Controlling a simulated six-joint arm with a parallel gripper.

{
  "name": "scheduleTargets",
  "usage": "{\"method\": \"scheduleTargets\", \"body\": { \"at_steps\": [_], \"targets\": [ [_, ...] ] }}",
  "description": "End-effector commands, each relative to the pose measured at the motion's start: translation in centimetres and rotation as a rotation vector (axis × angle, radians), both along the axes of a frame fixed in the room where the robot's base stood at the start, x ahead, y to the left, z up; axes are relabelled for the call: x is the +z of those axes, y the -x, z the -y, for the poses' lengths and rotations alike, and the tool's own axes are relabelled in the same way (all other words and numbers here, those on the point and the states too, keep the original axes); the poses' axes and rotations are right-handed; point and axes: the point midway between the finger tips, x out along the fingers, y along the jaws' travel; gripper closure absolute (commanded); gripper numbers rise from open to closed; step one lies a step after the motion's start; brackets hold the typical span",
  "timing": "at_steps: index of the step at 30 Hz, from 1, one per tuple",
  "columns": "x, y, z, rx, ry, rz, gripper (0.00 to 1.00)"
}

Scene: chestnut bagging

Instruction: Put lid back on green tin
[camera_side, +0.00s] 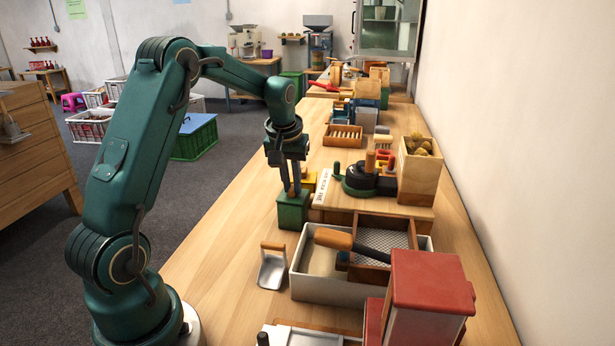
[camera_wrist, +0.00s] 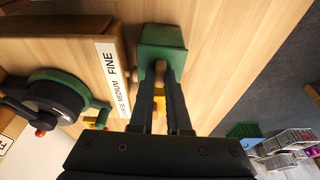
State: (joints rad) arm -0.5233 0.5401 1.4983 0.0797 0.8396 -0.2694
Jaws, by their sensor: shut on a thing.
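The green tin (camera_side: 292,214) stands on the wooden bench at the left edge of a low wooden platform. It also shows in the wrist view (camera_wrist: 161,38) just beyond my fingertips. My gripper (camera_side: 292,188) points down over the tin's top. In the wrist view, my gripper (camera_wrist: 160,84) is shut on the wooden knob (camera_wrist: 160,68) of the tin's lid. The lid is at the top of the tin, but its edge is hard to separate from the green body. I cannot tell whether it is fully seated.
A grinder with a dark round body (camera_side: 360,180) stands on the platform right of the tin, beside a grind-size label (camera_wrist: 112,78). A metal scoop (camera_side: 272,270) and a white tray (camera_side: 325,289) lie nearer the camera. Bare bench lies left of the tin.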

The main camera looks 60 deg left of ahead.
Motion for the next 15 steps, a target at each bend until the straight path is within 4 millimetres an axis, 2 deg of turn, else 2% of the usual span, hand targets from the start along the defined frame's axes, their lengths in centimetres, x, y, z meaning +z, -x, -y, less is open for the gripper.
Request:
{"method": "scheduleTargets", "body": {
  "at_steps": [11,12,14,15],
  "targets": [
    [-0.06,0.0,0.0,0.0,0.0,0.0,1.0],
    [-0.06,0.0,0.0,0.0,0.0,0.0,0.78],
    [-0.06,0.0,0.0,0.0,0.0,0.0,0.55],
    [-0.06,0.0,0.0,0.0,0.0,0.0,0.5]
  ]
}}
